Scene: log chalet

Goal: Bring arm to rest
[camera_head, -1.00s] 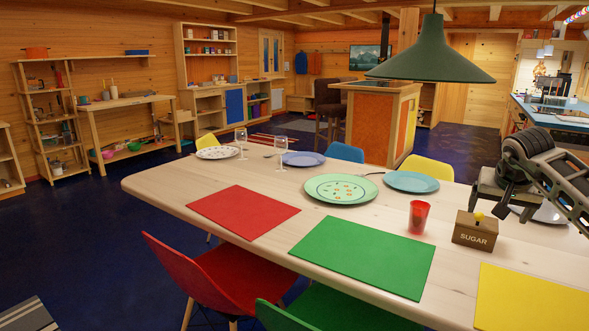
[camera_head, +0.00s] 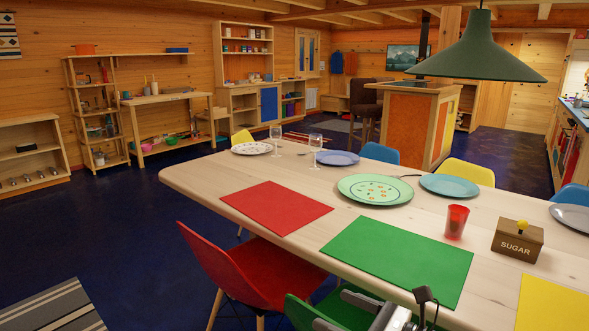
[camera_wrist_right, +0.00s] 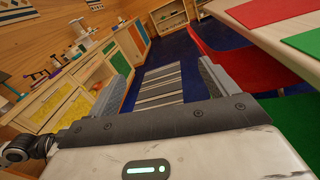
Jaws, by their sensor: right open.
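My right gripper (camera_head: 345,313) shows at the bottom edge of the head view, low in front of the table and over the green chair, partly cut off by the frame. In the right wrist view its two fingers (camera_wrist_right: 164,75) stand wide apart with nothing between them, and the striped rug shows through the gap. My left gripper is not in view.
The dining table (camera_head: 205,178) carries placemats, plates, glasses, a red cup (camera_head: 456,222) and a sugar box (camera_head: 517,240). A red chair (camera_head: 250,268) and a green chair (camera_head: 345,308) stand at its near side. Dark floor (camera_head: 110,235) is free at left.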

